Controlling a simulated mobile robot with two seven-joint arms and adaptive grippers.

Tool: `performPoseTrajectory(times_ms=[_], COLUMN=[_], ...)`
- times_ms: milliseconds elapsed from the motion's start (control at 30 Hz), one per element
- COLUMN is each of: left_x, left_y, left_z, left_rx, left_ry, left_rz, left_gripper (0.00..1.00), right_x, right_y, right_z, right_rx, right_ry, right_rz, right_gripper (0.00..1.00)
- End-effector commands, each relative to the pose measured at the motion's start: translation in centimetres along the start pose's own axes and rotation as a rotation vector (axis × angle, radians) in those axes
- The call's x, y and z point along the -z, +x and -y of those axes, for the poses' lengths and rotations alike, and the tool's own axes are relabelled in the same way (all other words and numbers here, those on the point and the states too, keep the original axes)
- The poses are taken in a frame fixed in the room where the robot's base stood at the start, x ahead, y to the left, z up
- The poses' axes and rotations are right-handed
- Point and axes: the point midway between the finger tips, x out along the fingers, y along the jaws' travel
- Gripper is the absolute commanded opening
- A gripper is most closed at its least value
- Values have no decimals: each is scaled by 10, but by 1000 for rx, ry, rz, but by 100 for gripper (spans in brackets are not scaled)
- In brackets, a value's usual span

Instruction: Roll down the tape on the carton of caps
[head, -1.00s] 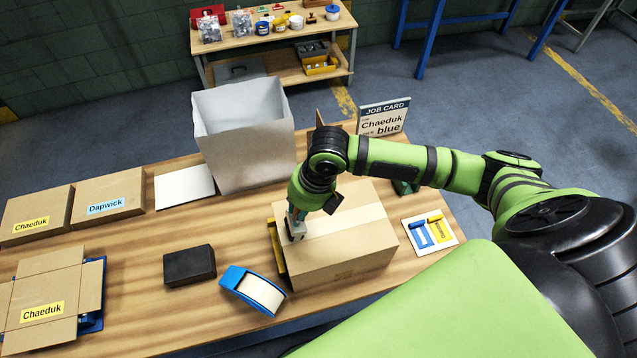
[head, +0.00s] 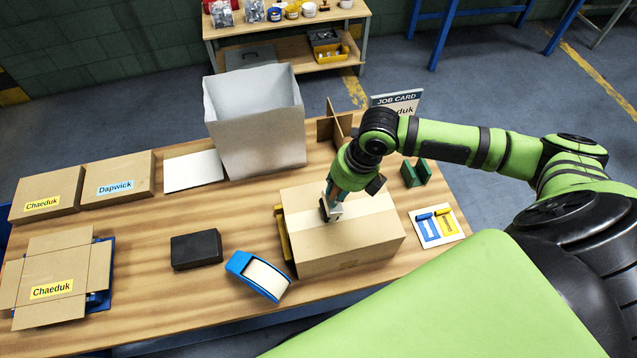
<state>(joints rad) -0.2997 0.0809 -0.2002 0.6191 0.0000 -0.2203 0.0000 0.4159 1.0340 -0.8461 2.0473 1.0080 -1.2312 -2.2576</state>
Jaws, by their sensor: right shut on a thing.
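The carton (head: 368,248) stands closed on the wooden table, with a paler strip of tape (head: 372,215) running across its top. My right gripper (head: 333,207) is over the carton's top, left of its middle and on the line of the tape. It is shut on a small dark tool (head: 325,210), mostly hidden by the fingers, which appears to be at or just above the tape. I cannot tell whether it touches. My left gripper is out of view.
A blue tape dispenser (head: 258,276) and a black block (head: 196,250) lie left of the carton. A tall white bin (head: 255,130) stands behind. A card with blue and yellow tools (head: 437,226) lies to the right.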

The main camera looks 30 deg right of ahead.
Motion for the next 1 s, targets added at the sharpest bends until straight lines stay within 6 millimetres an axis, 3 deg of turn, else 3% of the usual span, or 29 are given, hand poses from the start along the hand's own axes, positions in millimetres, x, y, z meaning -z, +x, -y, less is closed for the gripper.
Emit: performPoseTrajectory(times_ms=[700, 1000], left_x=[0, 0], left_y=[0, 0], left_z=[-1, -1], left_rx=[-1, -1], left_ry=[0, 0], left_rz=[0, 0], left_gripper=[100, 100], right_x=[16, 23], right_y=[-28, -37], right_z=[105, 142], right_rx=[5, 2], right_ry=[2, 1], right_rz=[1, -1], right_gripper=[0, 0])
